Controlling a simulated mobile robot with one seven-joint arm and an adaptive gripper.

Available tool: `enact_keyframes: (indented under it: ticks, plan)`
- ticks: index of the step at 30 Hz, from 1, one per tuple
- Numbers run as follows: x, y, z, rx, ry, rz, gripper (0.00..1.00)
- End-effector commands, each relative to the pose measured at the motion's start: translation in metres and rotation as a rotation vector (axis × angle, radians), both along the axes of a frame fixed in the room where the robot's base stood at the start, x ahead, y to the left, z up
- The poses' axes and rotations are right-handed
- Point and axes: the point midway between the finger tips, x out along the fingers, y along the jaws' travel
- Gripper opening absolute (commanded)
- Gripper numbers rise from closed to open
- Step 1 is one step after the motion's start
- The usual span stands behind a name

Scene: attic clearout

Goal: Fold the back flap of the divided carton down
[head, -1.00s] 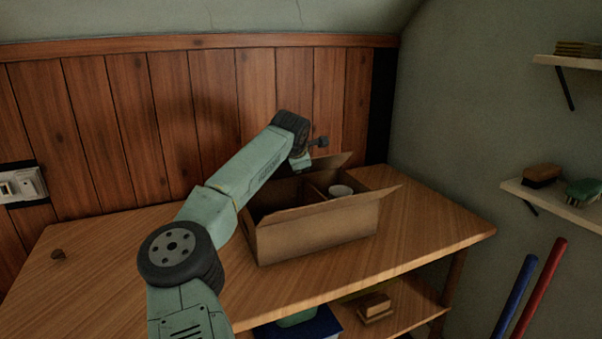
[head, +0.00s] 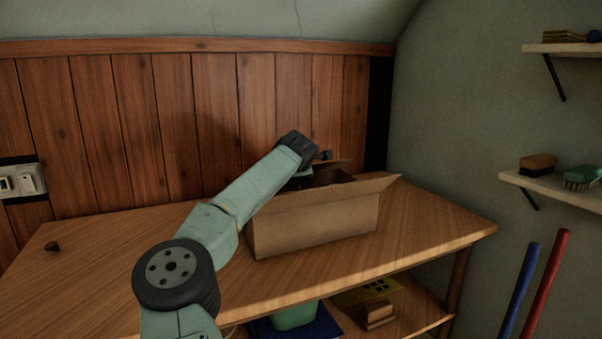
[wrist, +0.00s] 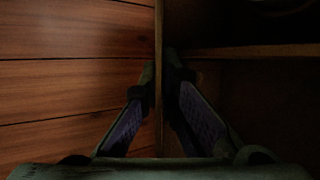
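The divided carton (head: 318,225) stands on the wooden workbench, its front flap leaning outward. My arm reaches over its left side, and my gripper is mostly hidden there in the head view. Part of the back flap (head: 340,163) shows behind the opening. In the wrist view my gripper (wrist: 160,72) has its fingers close together, one on each side of the back flap (wrist: 160,25), which is seen edge-on and looks pinched between them. The carton's dark inside, with a divider (wrist: 250,50), lies to the right of the flap. Contents are mostly hidden.
Wood panelling (head: 140,130) rises behind the workbench (head: 430,225). A lower shelf holds a green item and a small brush. Wall shelves (head: 570,190) are at right.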

Motion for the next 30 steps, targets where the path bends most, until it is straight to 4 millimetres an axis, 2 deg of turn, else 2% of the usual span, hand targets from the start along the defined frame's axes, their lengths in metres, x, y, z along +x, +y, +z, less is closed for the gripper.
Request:
enact_keyframes:
  ticks: [7, 9, 16, 26, 30]
  plan:
    - [0.0, 0.0, 0.0, 0.001, 0.0, 0.0, 0.0]
    - [0.0, 0.0, 0.0, 0.001, 0.0, 0.0, 0.07]
    - [0.0, 0.0, 0.0, 0.0, 0.001, 0.0, 0.23]
    - [-0.001, 0.001, 0.001, 0.0, 0.001, 0.0, 0.23]
    - [-0.011, 0.002, 0.007, 0.001, -0.001, 0.0, 0.23]
